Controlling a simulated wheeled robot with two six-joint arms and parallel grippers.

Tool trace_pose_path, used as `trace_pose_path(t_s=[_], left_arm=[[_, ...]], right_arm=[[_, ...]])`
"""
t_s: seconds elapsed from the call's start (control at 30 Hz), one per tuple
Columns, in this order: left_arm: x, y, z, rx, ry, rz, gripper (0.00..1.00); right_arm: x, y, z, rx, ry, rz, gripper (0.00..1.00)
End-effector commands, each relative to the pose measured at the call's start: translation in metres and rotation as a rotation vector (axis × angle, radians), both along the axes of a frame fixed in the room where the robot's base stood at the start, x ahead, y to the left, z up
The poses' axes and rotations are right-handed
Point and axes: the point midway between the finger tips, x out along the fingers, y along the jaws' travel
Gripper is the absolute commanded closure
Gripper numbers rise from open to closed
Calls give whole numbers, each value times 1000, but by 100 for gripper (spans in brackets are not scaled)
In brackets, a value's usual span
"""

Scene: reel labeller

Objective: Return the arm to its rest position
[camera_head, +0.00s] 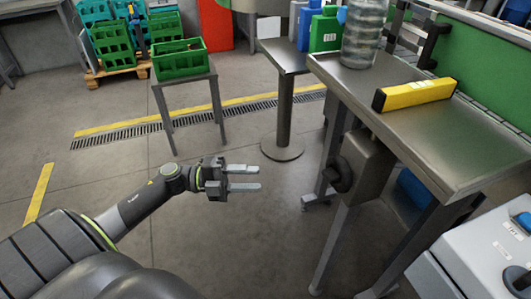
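My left gripper (244,178) reaches in from the lower left, over open floor. Its two light grey fingers are parallel with a clear gap between them, and nothing is held. It points to the right and is apart from the tables. My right gripper is outside this view.
A steel table (440,140) on the right carries a yellow and black bar-shaped object (415,94) and a clear stacked container (364,35). A green crate (180,62) stands on a small stand at the back. Floor around my gripper is clear.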

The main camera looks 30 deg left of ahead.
Motion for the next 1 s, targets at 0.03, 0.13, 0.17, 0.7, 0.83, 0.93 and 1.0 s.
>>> trace_pose_path(t_s=[0.03, 0.13, 0.17, 0.7, 0.83, 0.93, 1.0], left_arm=[[0, 0, 0, 0, 0, 0, 62], [0, 0, 0, 0, 0, 0, 62], [0, 0, 0, 0, 0, 1, 62], [-2, 120, -241, -432, 647, 944, 62], [-56, 127, -325, -492, 881, 1182, 62], [-107, 119, -382, -515, 1062, 1341, 62], [-148, 108, -417, -522, 1191, 1442, 62]], right_arm=[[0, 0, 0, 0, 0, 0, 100], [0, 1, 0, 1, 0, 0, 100], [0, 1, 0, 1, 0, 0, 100], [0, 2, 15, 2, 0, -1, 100], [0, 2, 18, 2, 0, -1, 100], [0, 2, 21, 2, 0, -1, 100], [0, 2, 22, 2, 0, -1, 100]])
